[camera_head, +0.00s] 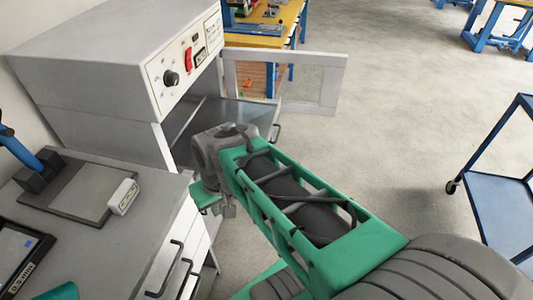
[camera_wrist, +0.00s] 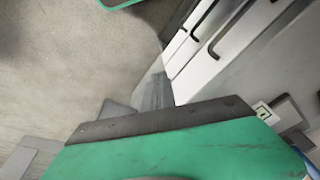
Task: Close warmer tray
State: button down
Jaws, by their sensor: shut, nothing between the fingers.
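The warmer (camera_head: 95,70) is a grey cabinet with a sloped control panel at the upper left of the head view. Its tray (camera_head: 240,110) sticks out of the open front, with a handle (camera_head: 277,133) at its outer end. The framed warmer door (camera_head: 300,82) stands swung open beyond the tray. My gripper (camera_head: 222,208) is shut and empty, pointing down on the near side of the tray, close to the drawer cabinet's corner. My wrist hides the near part of the tray and opening. I cannot tell whether the arm touches the tray. The wrist view shows no clear tray.
A drawer cabinet (camera_head: 105,245) stands close at the left, with handles on its front; its drawers (camera_wrist: 225,40) also show in the wrist view. A blue cart (camera_head: 500,200) stands at the right. The floor (camera_head: 400,110) between is clear.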

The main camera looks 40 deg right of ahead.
jog(key=w+d+f+m+t+b, duration=0.2)
jog(key=d+m+t+b, duration=0.45)
jog(key=d, duration=2.15)
jog(key=w+a+f+m+g, duration=0.1)
jog(key=w+a+f+m, duration=0.1)
jog(key=w+f, duration=0.5)
jog(key=shift+w+a+f+h+b, duration=0.2)
jog(key=shift+w+f+h+b, duration=0.15)
jog(key=shift+w, duration=0.85)
jog(key=shift+g, duration=0.25)
